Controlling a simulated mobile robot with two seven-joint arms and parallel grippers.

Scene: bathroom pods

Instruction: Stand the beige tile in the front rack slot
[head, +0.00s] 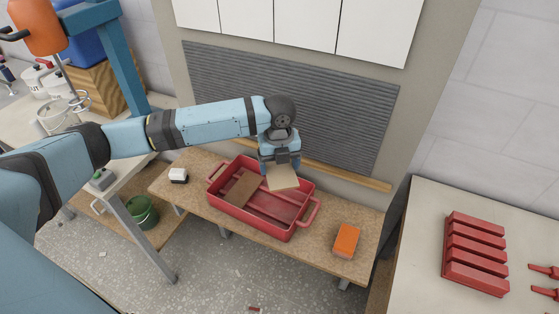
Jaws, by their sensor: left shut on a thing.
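My left gripper (281,160) is shut on the beige tile (283,178). The tile hangs from the fingertips, tilted, over the right back part of a red tray (262,228). I cannot tell whether the tile touches the tray. A red slotted rack (475,254) with several parallel ridges stands on the pale table at the right, well away from the tile. Its slots look empty. My right gripper is not in view.
A brown tile (242,188) lies in the tray's left part. The tray sits on a wooden bench (322,214) with an orange block (346,240) at its right and a small white-and-black object (178,175) at its left. Red tools (545,271) lie right of the rack. The pale table (412,275) has free room left of the rack.

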